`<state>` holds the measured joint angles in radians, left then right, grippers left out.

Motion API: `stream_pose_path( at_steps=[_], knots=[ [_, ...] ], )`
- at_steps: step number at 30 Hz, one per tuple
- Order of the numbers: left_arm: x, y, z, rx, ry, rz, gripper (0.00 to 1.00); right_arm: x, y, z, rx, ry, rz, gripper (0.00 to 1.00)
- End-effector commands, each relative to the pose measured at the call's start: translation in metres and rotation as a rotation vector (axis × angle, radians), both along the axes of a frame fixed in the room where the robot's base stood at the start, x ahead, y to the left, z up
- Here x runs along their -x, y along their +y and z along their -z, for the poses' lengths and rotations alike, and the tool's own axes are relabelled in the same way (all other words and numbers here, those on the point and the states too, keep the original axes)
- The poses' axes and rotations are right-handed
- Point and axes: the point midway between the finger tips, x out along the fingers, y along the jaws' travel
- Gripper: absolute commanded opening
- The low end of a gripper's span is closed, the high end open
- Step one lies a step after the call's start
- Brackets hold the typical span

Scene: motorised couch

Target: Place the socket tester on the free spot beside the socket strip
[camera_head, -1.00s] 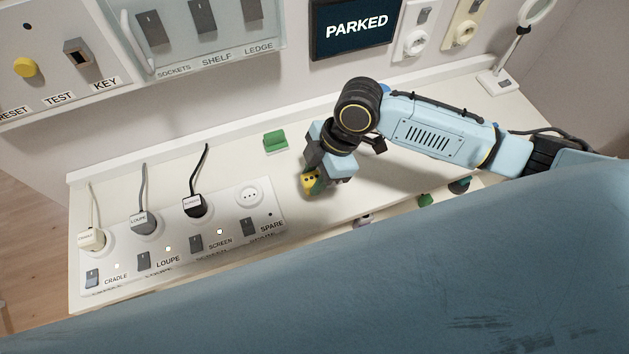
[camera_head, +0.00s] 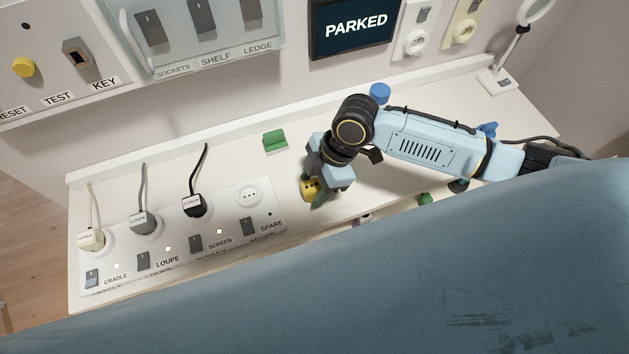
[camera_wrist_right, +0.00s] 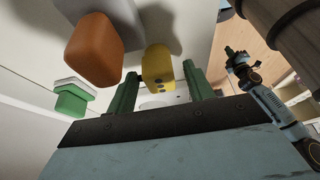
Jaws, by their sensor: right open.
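The yellow socket tester (camera_head: 309,188), with dark holes in its face, is on or just above the white ledge, right of the socket strip (camera_head: 262,216). My right gripper (camera_head: 317,190) is over it from above, with a green finger beside it. In the right wrist view the tester (camera_wrist_right: 158,68) shows between the two spread green fingers of my right gripper (camera_wrist_right: 162,88), with a gap on each side. I cannot tell whether its underside touches the ledge. A light-blue arm (camera_wrist_right: 268,105) shows at the right of the wrist view; its gripper is too small to read.
Three plugs with cords fill the strip's left sockets; the SPARE socket (camera_head: 249,194) is empty. A green block (camera_head: 275,142) stands behind the gripper. An orange-brown block (camera_wrist_right: 94,48) is close to the fingers in the wrist view. The blue couch (camera_head: 400,270) covers the front.

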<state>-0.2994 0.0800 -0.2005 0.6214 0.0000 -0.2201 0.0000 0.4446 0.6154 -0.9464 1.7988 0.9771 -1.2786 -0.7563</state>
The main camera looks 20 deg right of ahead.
Motion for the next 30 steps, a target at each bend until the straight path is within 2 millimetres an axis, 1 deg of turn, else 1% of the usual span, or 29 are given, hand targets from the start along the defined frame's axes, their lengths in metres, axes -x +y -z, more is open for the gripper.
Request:
stream_pose_path(
  at_steps=[5,8,15,21,25,30],
  knots=[
    [0.0,0.0,-0.001,0.0,0.0,0.0,0.0,0.0,-0.001,-0.006,0.0,-0.001,0.0,0.52],
    [0.0,0.0,-0.001,0.0,0.0,0.0,0.0,-0.001,-0.007,-0.018,0.0,-0.002,0.0,0.52],
    [0.0,0.0,-0.001,0.0,0.0,0.0,0.0,-0.002,-0.027,-0.067,0.001,-0.004,0.0,0.52],
    [0.0,0.0,-0.001,0.0,0.001,0.0,0.0,-0.002,-0.04,-0.099,0.0,-0.003,0.0,0.52],
    [0.0,0.0,-0.001,-0.001,0.001,-0.001,0.0,-0.002,-0.044,-0.11,0.0,0.0,0.0,0.52],
    [0.001,0.001,-0.001,-0.001,0.001,-0.001,0.0,-0.002,-0.046,-0.114,-0.001,0.0,0.0,0.52]
  ],
)
